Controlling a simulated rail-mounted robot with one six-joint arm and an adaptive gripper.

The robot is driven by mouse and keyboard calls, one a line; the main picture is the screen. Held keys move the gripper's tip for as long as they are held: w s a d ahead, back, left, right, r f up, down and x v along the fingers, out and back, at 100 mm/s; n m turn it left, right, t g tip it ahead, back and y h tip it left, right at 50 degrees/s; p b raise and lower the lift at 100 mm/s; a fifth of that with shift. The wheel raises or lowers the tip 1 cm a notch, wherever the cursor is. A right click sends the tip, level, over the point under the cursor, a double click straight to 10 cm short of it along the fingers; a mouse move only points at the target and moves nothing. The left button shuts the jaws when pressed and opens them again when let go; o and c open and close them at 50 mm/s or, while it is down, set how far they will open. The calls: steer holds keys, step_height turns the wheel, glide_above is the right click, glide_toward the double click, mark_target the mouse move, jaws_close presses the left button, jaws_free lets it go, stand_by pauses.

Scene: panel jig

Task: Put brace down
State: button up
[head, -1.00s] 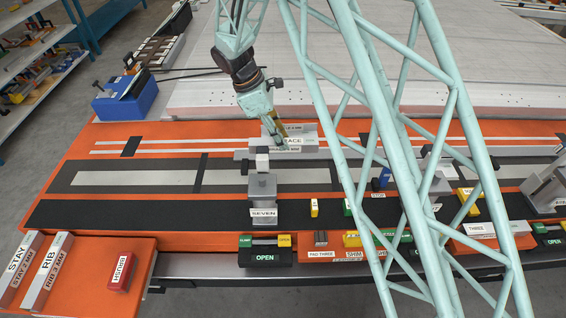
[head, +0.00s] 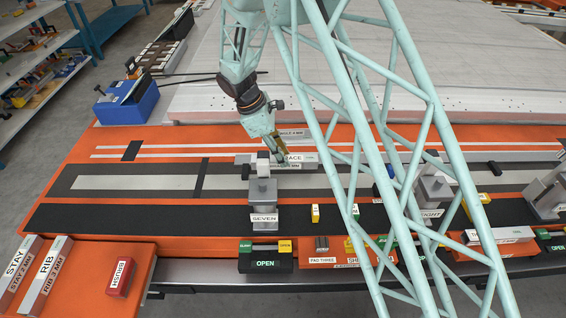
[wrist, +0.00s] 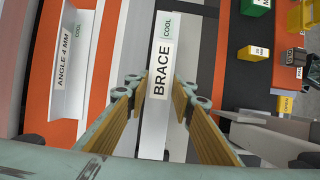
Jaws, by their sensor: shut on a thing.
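The brace (head: 308,157) is a long light-grey bar with a white BRACE label and a green COOL mark. My gripper (head: 281,151) is shut on it. In the wrist view, the labelled brace (wrist: 158,75) runs lengthwise between the two tan fingers of my gripper (wrist: 165,105). In the head view it lies roughly level over the grey and black strips at the back of the orange bench (head: 110,165). I cannot tell whether it touches the surface. My fingers and lattice arm hide part of it.
The grey post labelled SEVEN (head: 263,205) stands close in front of my gripper. The ANGLE 4 MM piece (wrist: 75,60) lies beside the brace, behind it in the head view. A blue box (head: 128,102) sits back left. The dark strips at left are mostly clear.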

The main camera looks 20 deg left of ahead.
steer(key=shift+f, duration=1.7)
steer(key=shift+f, duration=0.15)
steer(key=o, duration=1)
steer(key=shift+p+v, duration=0.5)
steer(key=shift+v, duration=5.65)
